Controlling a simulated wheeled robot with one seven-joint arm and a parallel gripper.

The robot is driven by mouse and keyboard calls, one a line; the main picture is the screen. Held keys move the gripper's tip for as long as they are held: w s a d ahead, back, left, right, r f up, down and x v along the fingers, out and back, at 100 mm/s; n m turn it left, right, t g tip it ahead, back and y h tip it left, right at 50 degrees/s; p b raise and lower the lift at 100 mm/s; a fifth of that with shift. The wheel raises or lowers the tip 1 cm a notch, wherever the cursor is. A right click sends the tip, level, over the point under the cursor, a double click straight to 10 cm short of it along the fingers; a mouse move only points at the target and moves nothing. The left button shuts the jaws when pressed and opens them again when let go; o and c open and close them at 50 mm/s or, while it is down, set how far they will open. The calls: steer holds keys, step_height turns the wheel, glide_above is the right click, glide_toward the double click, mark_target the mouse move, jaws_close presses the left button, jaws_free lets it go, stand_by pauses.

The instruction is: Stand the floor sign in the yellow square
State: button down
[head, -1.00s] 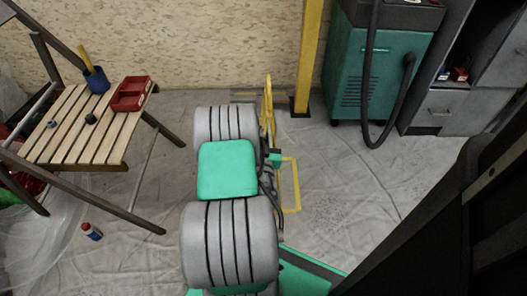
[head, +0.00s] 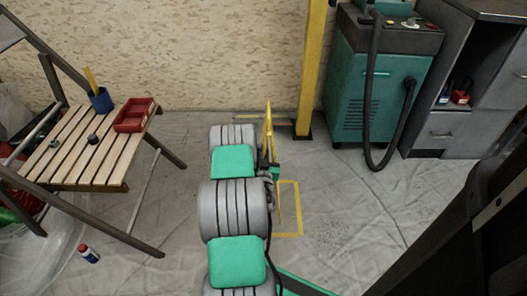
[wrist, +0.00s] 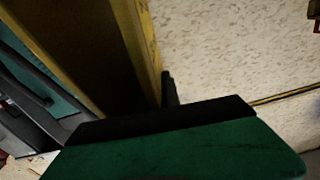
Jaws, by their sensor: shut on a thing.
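The floor sign (head: 267,134) is yellow and shows edge-on, roughly upright, in the head view. My gripper (head: 272,172) is shut on it, but my arm hides much of the grip. The yellow square (head: 299,207) is an outline on the floor just right of and below the sign; its left part is partly hidden. I cannot tell whether the sign's foot touches the floor. In the wrist view, a dark panel with yellow edges (wrist: 147,45), apparently the sign, stands close against a black finger of my gripper (wrist: 171,90).
A yellow post (head: 311,75) stands behind the square, beside a green machine (head: 357,95) with a black hose. A grey cabinet (head: 445,130) stands at right. A slatted wooden chair (head: 80,150) with a red tray (head: 135,115) is at left. Floor right of the square is clear.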

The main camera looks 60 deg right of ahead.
steer(key=shift+w+d+f, duration=0.15)
steer(key=shift+d+f, duration=0.05)
steer(key=shift+d, duration=0.05)
step_height(320, 180, down, 3)
steer(key=b, duration=0.2)
steer(key=shift+w+d+f+b, duration=0.1)
steer(key=shift+f+b, duration=0.1)
steer(key=shift+b, duration=0.15)
steer(key=shift+r, duration=0.15)
steer(key=c, duration=2)
jaws_free()
steer(key=shift+f, duration=0.3)
steer(key=o, duration=0.4)
steer(key=shift+o, duration=0.2)
steer(key=shift+r, duration=0.15)
steer(key=shift+a, duration=0.2)
steer(key=shift+s+a+b, duration=0.35)
steer(key=shift+s+a, duration=0.05)
steer(key=shift+a, duration=0.1)
steer(key=b+v, duration=0.3)
steer(key=v, duration=0.7)
steer(key=shift+a, duration=0.3)
